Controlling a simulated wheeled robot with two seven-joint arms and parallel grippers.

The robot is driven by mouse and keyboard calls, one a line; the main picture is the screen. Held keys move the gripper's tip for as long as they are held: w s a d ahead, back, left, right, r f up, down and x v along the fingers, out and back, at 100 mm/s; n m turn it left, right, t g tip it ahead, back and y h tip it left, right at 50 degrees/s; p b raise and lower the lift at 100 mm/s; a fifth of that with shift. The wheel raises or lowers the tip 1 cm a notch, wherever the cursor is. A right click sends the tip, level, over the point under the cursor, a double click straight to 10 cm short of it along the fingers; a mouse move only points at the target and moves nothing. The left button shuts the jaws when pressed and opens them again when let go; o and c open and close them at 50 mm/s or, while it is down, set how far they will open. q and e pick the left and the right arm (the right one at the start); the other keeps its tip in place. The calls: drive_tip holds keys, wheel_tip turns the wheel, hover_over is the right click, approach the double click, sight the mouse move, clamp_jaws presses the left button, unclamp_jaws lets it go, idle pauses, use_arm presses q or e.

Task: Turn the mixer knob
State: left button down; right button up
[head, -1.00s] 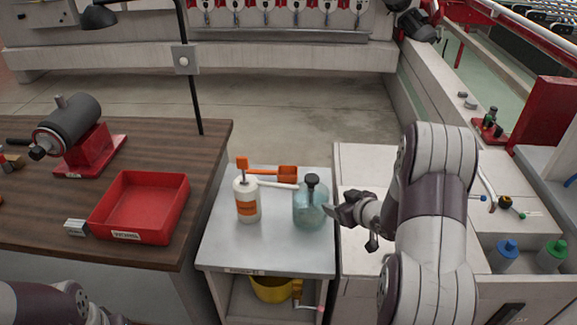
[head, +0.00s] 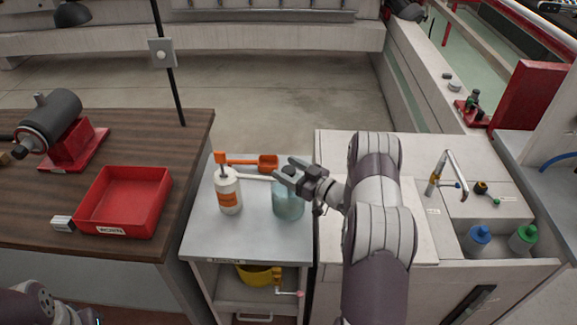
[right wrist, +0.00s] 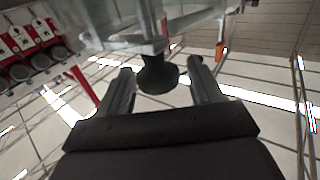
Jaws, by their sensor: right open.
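A clear bluish glass jar (head: 288,207) stands on the small grey table. It has a black knob on top, which shows in the right wrist view (right wrist: 158,75). My right gripper (head: 292,174) is at the top of the jar and mostly hides the knob in the head view. In the right wrist view, its two fingers are apart, one on each side of the black knob. Whether either finger touches it I cannot tell. My left arm shows only at the bottom left corner of the head view; its gripper is out of view.
A white bottle (head: 229,192) with an orange label stands left of the jar. A yellow container (head: 259,275) is on the shelf below. A red tray (head: 124,203) sits on the wooden bench. A tap (head: 434,184) stands on the right counter.

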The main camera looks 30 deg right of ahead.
drive_tip(key=shift+w, duration=0.2)
drive_tip(key=c, duration=0.9)
drive_tip(key=shift+m+h, duration=0.3)
drive_tip(key=shift+h, duration=0.2)
